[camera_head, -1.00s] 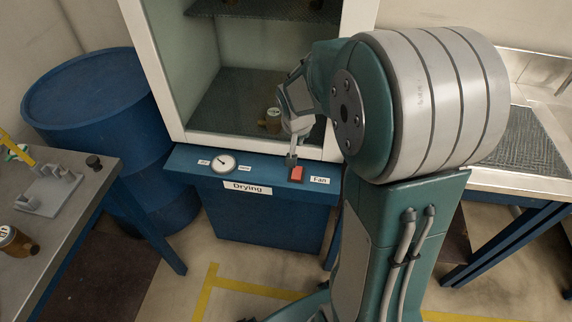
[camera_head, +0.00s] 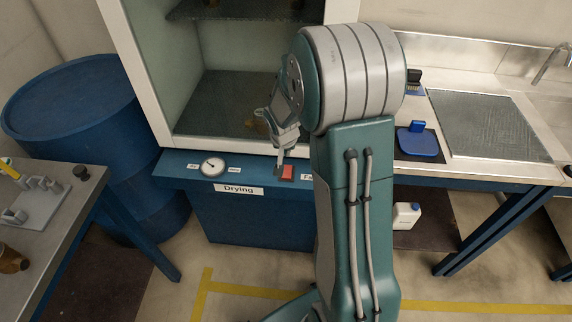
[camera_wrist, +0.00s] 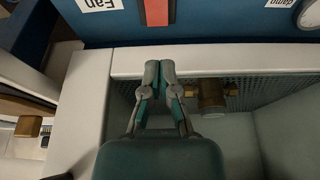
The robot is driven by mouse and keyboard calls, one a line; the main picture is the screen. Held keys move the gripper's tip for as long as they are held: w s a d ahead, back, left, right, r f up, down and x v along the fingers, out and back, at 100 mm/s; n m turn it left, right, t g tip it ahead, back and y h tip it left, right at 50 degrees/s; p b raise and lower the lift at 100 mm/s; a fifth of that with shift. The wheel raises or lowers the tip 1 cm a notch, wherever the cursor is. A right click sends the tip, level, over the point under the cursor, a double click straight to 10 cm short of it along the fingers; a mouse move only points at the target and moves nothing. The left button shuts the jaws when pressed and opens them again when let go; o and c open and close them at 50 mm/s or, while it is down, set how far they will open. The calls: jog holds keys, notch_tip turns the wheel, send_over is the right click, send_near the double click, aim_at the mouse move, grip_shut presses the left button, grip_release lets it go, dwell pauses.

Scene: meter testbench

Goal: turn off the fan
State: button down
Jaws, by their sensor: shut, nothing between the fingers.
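The fan switch is a red rocker (camera_head: 287,172) on the blue front panel of the drying cabinet, left of the partly hidden "Fan" label (camera_head: 306,177). In the wrist view the red switch (camera_wrist: 156,12) is at the top, near the upside-down "Fan" label (camera_wrist: 96,3). My gripper (camera_head: 279,172) is shut and empty, pointing down at the switch's left edge in the head view. In the wrist view its closed fingertips (camera_wrist: 159,66) lie below the switch, over the cabinet's white edge. I cannot tell whether they touch the switch.
A dial (camera_head: 212,166) and "Drying" label (camera_head: 238,190) are left of the switch. A brass fitting (camera_wrist: 211,97) sits inside the open cabinet. A blue barrel (camera_head: 85,110) stands left. A bench with a sink (camera_head: 545,100) is right.

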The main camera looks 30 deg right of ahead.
aim_at(287, 171)
jog(key=x, duration=0.8)
jog(key=shift+s+f, duration=0.2)
jog(key=shift+s, duration=0.15)
jog(key=shift+w+f, duration=0.1)
jog(key=shift+f, duration=0.2)
jog(key=shift+d+f, duration=0.15)
jog(key=shift+f, duration=0.1)
jog(key=shift+s+a+r, duration=0.2)
jog(key=shift+s+a, duration=0.3)
jog(key=shift+s, duration=0.15)
